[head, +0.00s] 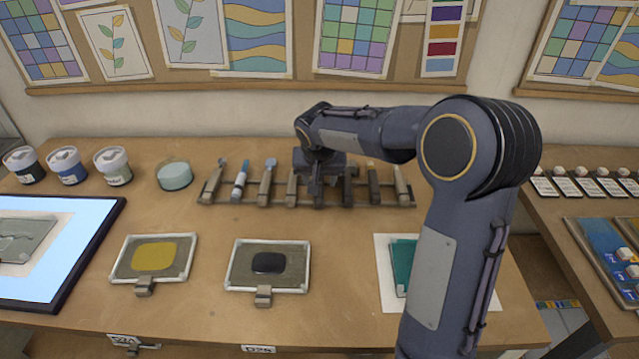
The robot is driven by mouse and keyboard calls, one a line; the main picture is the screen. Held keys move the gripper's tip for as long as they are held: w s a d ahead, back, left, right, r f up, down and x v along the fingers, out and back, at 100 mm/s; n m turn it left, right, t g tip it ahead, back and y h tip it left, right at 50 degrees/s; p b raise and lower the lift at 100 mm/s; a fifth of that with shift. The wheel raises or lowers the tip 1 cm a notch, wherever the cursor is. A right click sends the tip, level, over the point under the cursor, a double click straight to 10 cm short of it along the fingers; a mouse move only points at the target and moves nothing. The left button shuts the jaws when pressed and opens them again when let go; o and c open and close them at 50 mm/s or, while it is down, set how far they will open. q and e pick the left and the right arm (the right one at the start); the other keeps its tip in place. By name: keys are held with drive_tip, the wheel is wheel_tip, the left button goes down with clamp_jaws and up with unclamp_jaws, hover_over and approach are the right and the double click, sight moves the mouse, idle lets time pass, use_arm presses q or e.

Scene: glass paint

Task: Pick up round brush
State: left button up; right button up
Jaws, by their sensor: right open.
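A wooden rack (230,203) at the back middle of the table holds several brushes and tools side by side. I cannot tell which one is the round brush. One tool with a white and blue handle (240,180) lies at the rack's left part, and others with wooden handles (268,180) lie beside it. My right gripper (318,188) points down over the middle of the rack, open. It hides part of the tools under it, and I cannot tell whether it touches one. My left gripper is out of view.
Paint jars (68,166) and a round pale-blue dish (174,176) stand at the back left. Two framed trays, one with yellow paint (154,256) and one with black (268,263), lie in front. A lit panel (60,292) is at left; a teal sheet (402,254) is partly behind my arm.

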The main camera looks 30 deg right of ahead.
drive_tip(key=shift+f+b, duration=0.25)
drive_tip(key=shift+b, duration=0.05)
idle(0.4)
drive_tip(key=shift+c, duration=0.4)
clamp_jaws()
